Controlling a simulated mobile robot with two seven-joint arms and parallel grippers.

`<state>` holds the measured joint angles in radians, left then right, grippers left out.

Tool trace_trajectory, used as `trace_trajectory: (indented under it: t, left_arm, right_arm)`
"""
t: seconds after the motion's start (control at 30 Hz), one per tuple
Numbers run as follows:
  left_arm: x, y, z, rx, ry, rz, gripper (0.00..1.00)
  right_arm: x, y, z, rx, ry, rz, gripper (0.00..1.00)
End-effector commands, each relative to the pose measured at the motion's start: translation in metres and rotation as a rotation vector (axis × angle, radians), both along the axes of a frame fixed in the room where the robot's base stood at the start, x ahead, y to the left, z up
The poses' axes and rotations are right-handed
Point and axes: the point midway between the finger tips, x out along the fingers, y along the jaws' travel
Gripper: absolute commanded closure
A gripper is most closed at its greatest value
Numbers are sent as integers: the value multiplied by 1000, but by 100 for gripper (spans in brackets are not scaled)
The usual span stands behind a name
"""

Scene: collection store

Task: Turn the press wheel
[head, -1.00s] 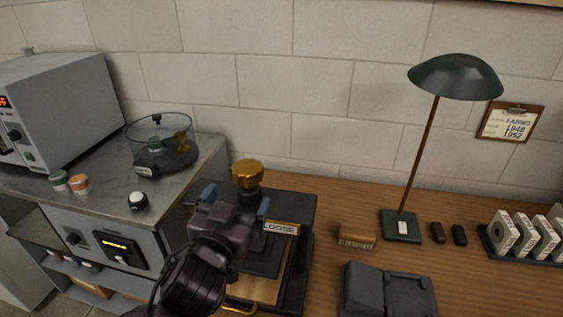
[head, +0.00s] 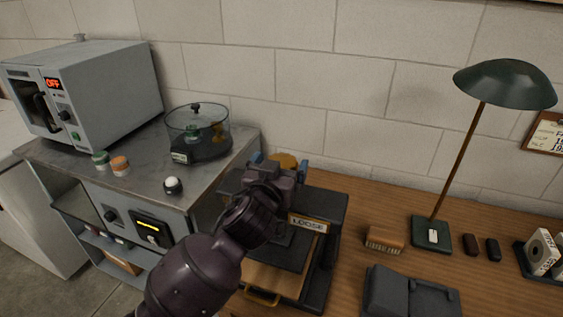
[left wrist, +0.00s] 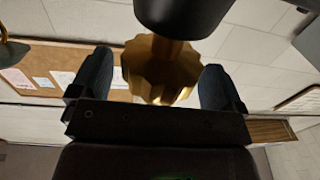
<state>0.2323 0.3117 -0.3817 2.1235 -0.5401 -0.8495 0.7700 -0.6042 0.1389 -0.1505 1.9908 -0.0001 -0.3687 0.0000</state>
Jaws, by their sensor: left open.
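The press (head: 335,215) is a dark frame on the wooden bench with a label reading LOOSE. Its brass, fluted wheel (head: 288,160) sits at the top and is mostly hidden behind my left gripper (head: 278,166) in the head view. In the left wrist view the wheel (left wrist: 160,72) lies between the two blue fingertips of my left gripper (left wrist: 158,85). A gap shows on each side of the wheel, so the jaws are open around it. My right gripper is not in view.
A grey oven (head: 85,95) reading OFF and a clear-lidded round device (head: 197,135) stand on the left counter. A green lamp (head: 505,84), a wooden brush (head: 384,239) and a dark grey case (head: 410,295) are to the right. Bare bench lies behind the brush.

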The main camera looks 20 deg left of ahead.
Motion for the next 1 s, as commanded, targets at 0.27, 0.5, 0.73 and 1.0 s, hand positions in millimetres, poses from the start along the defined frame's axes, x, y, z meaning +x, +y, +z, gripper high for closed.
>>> trace_trajectory:
  t: [0.27,0.5,0.73,1.0]
  left_arm:
    - [11,0,0,0,0,0,6]
    - [11,0,0,0,0,0,13]
    - [11,0,0,0,0,0,48]
    - [11,1,2,2,2,-42,55]
  right_arm:
    - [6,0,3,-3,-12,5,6]
    - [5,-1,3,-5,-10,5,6]
    - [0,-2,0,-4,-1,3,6]
    - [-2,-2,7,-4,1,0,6]
